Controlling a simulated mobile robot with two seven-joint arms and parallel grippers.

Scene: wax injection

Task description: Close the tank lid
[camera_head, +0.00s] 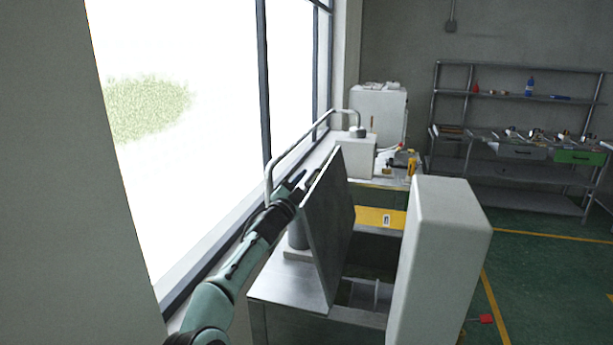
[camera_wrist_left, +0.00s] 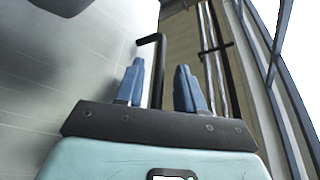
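The tank lid (camera_head: 328,225) is a dark grey panel standing steeply raised, a little tilted, at the left side of the open tank (camera_head: 357,318). In the left wrist view the lid (camera_wrist_left: 60,75) fills the left side as a grey face. My left gripper (camera_head: 298,180) is on the window side of the lid, near its upper edge, partly hidden. In the wrist view the blue fingers of this gripper (camera_wrist_left: 158,85) are apart. A dark bent bar (camera_wrist_left: 157,62), seemingly the lid's handle, shows between them with gaps on both sides. My right gripper is not in view.
A tall white housing (camera_head: 440,255) stands right of the tank opening. A bent grey pipe (camera_head: 297,150) arches above my left gripper near the window. Behind are a bench with a white box (camera_head: 380,112) and metal shelves (camera_head: 520,175). The green floor at right is mostly clear.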

